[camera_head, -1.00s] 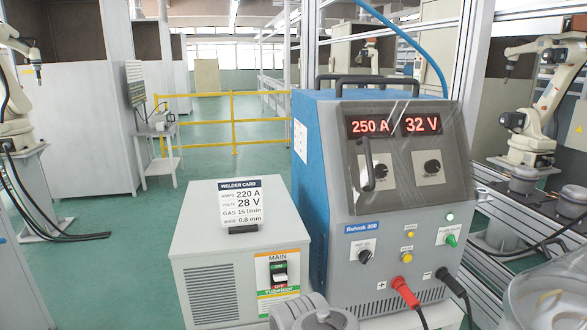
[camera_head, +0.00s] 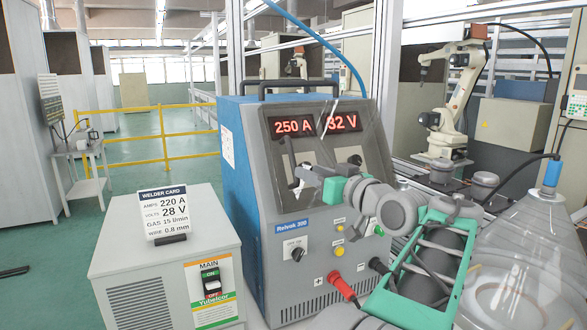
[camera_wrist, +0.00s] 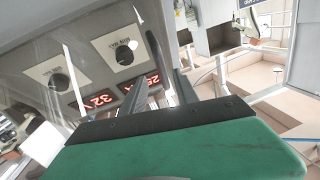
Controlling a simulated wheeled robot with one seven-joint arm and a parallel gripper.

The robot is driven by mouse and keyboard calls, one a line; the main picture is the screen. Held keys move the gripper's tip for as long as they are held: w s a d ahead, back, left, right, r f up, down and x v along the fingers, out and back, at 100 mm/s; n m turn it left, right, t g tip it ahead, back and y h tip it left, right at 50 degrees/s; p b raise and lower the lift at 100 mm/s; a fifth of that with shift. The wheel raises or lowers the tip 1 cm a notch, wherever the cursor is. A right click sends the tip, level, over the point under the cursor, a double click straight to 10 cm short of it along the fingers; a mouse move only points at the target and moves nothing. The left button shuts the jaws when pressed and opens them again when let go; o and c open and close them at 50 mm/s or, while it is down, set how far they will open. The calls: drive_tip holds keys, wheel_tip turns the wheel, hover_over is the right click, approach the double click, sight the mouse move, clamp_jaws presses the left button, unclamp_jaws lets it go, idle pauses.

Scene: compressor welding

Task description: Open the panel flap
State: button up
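The welder (camera_head: 240,150) has a front panel with red displays reading 250 A and 32 V and two knobs. A clear panel flap (camera_head: 345,125) lies down over it, with a dark handle (camera_head: 290,160) near its left side. My gripper (camera_head: 303,178) reaches in from the right, its fingertips in front of the panel close to the handle. In the wrist view my gripper (camera_wrist: 160,78) shows two dark fingers apart, with part of a display visible between them. A dark curved bar (camera_wrist: 158,42), seemingly the handle, shows just beyond the fingertips. I cannot tell whether they touch it.
A grey power box (camera_head: 165,265) with a welder card (camera_head: 163,212) and a main switch (camera_head: 211,282) stands left of the welder. Red and black cable plugs (camera_head: 342,287) stick out below the panel. A large clear cover (camera_head: 530,240) is at right. Floor behind, at left, is open.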

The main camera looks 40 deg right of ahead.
sight(295, 165)
drive_tip(key=w, duration=0.2)
drive_tip(key=w+p, duration=0.1)
drive_tip(key=w, duration=0.2)
drive_tip(key=w+p, duration=0.1)
drive_tip(key=w, duration=0.1)
drive_tip(key=shift+w+d+r, duration=0.2)
drive_tip(key=shift+w+d, duration=0.15)
clamp_jaws()
idle(1.0)
